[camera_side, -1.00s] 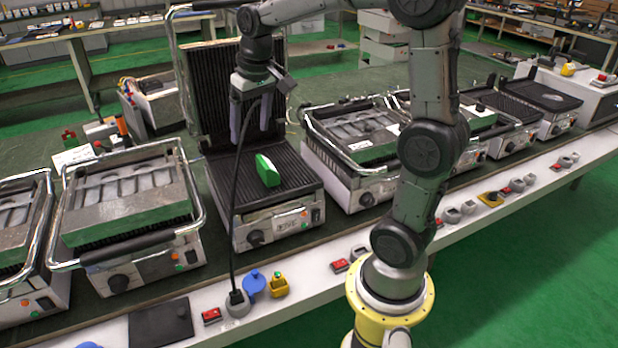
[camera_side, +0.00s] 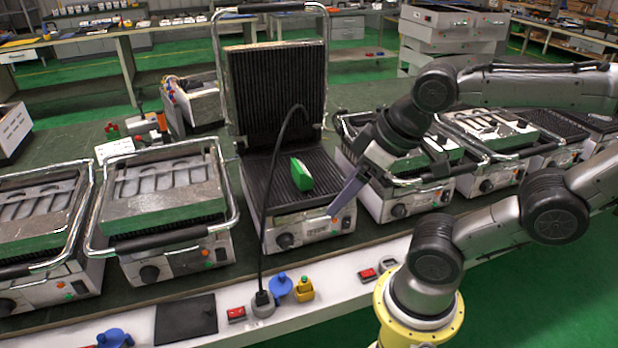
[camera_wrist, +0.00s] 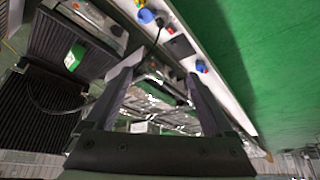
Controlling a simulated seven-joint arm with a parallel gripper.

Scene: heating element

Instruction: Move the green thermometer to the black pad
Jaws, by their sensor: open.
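The green thermometer (camera_side: 301,174) lies on the ribbed lower plate of the open grill (camera_side: 262,182). It also shows at the left in the wrist view (camera_wrist: 74,57). The black pad (camera_side: 187,319) lies flat on the white front strip of the bench, left of the red switch. It appears as a dark square in the wrist view (camera_wrist: 181,46). My gripper (camera_side: 335,211) is in front of and to the right of the thermometer, apart from it. In the wrist view its two fingers (camera_wrist: 157,75) are spread with nothing held between them.
The grill's raised lid (camera_side: 276,92) stands behind the thermometer. A black cable (camera_side: 265,220) runs across the grill's left side. Closed grills flank it on the left (camera_side: 165,195) and right. Blue (camera_side: 280,287) and yellow (camera_side: 304,289) knobs stand near the pad.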

